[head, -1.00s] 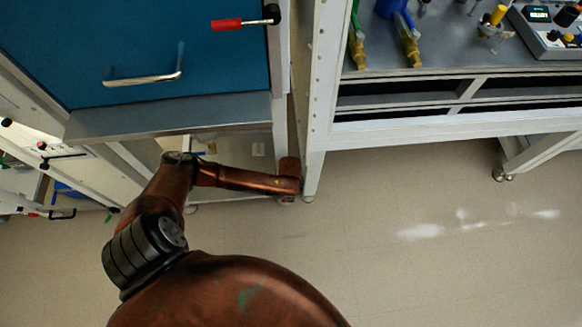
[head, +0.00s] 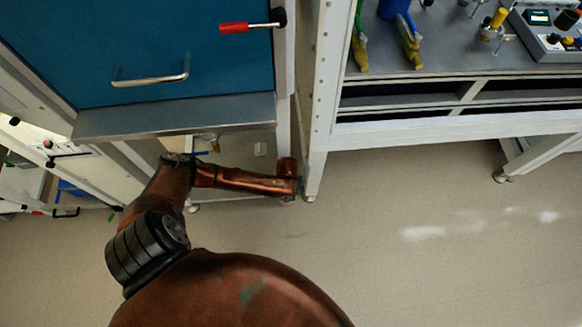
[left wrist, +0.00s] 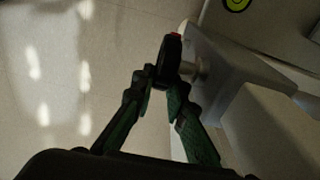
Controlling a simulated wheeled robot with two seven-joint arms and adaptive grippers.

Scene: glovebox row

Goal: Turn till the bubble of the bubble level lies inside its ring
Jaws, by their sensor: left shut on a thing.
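In the left wrist view, my left gripper (left wrist: 162,78) is shut on a black knob (left wrist: 170,66) with a red mark on its upper edge. The knob joins a short metal shaft (left wrist: 196,69) at the side of a grey block. The bubble level (left wrist: 237,3) is a yellow-green disc with a dark ring, cut off by the top edge of the left wrist view. I cannot make out where its bubble lies. In the head view my left arm reaches down beside the cabinet leg, and its gripper is hidden. My right gripper is not in view.
A blue-fronted cabinet (head: 150,40) with a metal handle (head: 151,79) and a red-gripped lever (head: 250,26) stands at upper left. A workbench (head: 440,65) with gloves and an instrument box (head: 545,42) stands at upper right. The floor (head: 430,260) at right is clear.

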